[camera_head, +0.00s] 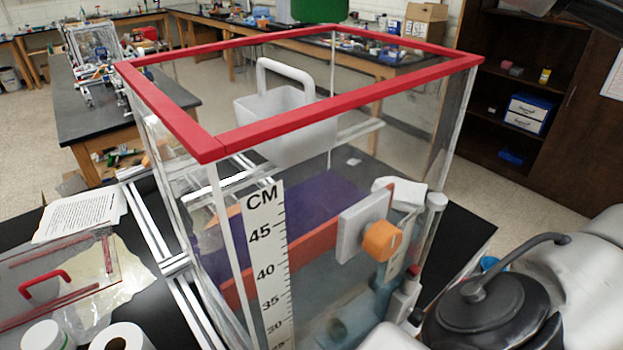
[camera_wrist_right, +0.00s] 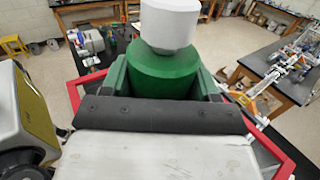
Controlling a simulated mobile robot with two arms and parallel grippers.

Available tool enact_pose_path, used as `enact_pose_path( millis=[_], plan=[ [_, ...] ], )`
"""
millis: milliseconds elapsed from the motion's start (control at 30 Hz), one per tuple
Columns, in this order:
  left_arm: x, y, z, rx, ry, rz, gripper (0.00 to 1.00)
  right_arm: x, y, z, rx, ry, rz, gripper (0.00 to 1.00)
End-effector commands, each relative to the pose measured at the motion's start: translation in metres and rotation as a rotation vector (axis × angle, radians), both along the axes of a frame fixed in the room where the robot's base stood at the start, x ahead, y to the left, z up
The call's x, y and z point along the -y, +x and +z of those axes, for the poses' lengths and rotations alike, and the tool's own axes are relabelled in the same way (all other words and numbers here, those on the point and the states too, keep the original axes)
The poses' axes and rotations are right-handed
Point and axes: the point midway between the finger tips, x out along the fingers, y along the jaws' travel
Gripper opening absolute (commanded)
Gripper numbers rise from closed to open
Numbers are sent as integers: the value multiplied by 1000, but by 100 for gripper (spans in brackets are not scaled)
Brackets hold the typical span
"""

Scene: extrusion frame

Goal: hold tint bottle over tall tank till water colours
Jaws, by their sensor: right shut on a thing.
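The tall tank (camera_head: 268,128) is a clear box with a red rim, standing in the middle of the head view. A CM scale runs up its near corner. A purple-blue area (camera_head: 325,198) shows inside; I cannot tell whether it is coloured water. My right gripper (camera_wrist_right: 163,80) is shut on the green tint bottle (camera_wrist_right: 165,62), which has a pale cap (camera_wrist_right: 168,25). In the head view, a green part (camera_head: 319,10), seemingly the bottle or a finger, shows at the top edge above the tank's far rim. My left gripper is not in view.
A white handled container (camera_head: 285,118) hangs inside the tank's top. An orange knob (camera_head: 381,241) is on a grey block at the tank's right. Papers (camera_head: 78,214) and a white roll (camera_head: 120,338) lie at left.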

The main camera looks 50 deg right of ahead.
Motion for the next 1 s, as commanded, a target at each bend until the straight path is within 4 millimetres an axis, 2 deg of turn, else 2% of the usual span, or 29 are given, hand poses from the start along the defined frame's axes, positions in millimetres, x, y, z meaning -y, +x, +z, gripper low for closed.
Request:
enact_pose_path(
  millis=[200, 1000],
  plan=[
    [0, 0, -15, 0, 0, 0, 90, -2, -23, 1, 4, -1, -2, 33],
    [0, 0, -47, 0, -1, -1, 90, -11, -99, 14, 3, 1, -1, 33]
  ],
)
